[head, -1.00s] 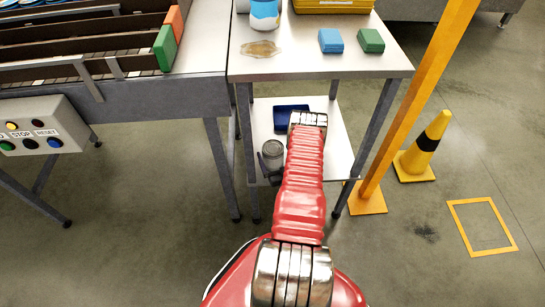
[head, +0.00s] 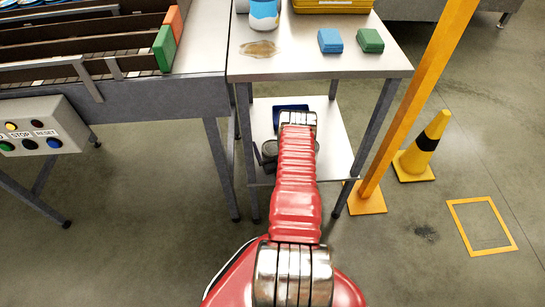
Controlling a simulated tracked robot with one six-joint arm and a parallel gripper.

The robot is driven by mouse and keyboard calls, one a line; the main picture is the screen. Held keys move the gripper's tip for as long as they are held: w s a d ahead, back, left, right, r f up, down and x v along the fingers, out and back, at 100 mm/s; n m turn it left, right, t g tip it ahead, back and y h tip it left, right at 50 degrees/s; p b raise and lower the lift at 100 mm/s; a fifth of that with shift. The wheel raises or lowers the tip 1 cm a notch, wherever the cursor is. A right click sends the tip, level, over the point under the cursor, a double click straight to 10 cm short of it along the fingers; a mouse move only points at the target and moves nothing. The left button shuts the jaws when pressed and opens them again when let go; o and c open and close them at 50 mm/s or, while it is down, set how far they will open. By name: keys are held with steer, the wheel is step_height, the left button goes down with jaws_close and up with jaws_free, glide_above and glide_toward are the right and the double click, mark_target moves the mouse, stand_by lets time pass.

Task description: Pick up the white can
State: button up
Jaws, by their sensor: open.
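A white and blue can-shaped container (head: 264,14) stands upright on the steel table (head: 300,62), cut off by the top edge of the head view. I cannot tell whether it is the white can; no plain white can shows clearly. My red arm reaches forward over the table's lower shelf (head: 335,150). My gripper (head: 264,157), dark and partly hidden behind the arm, is left of the wrist, over the lower shelf and below the tabletop. It is open, and I see nothing between its jaws.
A blue block (head: 330,41) and a green block (head: 370,41) lie on the tabletop beside a brownish puddle (head: 260,49). A blue tray (head: 290,108) sits on the shelf. An orange post (head: 415,95) and yellow cone (head: 425,147) stand right; a conveyor (head: 120,98) stands left.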

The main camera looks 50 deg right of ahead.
steer(key=shift+c, duration=0.5)
steer(key=c, duration=1.2)
